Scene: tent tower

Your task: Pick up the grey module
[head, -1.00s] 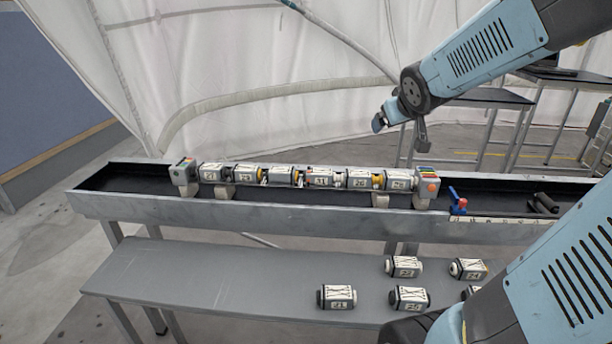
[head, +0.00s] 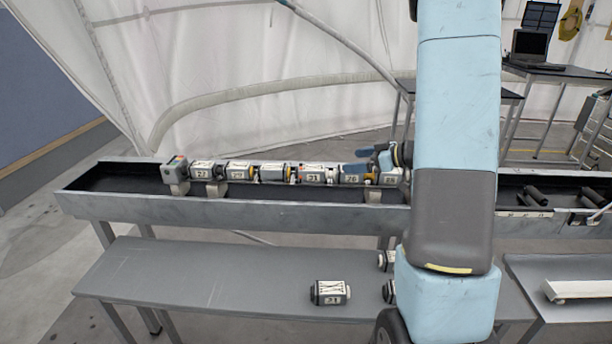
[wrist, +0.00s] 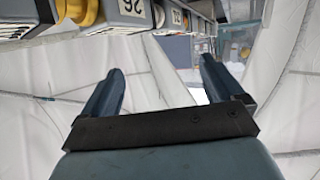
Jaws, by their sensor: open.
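A row of numbered grey-and-white modules (head: 313,174) lies along the trough in the head view. I cannot tell which one is the grey module. My gripper (head: 380,158) is at the right part of this row, close to the module marked 76 (head: 353,174). My arm hides the row's right end. In the wrist view my gripper (wrist: 160,82) is open with nothing between its fingers. A module marked 76 (wrist: 128,14) shows at the top of that view, beyond the fingers and apart from them.
The metal trough (head: 130,209) runs across the scene. A lower grey bench (head: 200,275) in front holds a loose module (head: 330,292) and others partly behind my arm. A table with a laptop (head: 537,47) stands back right. The bench's left part is clear.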

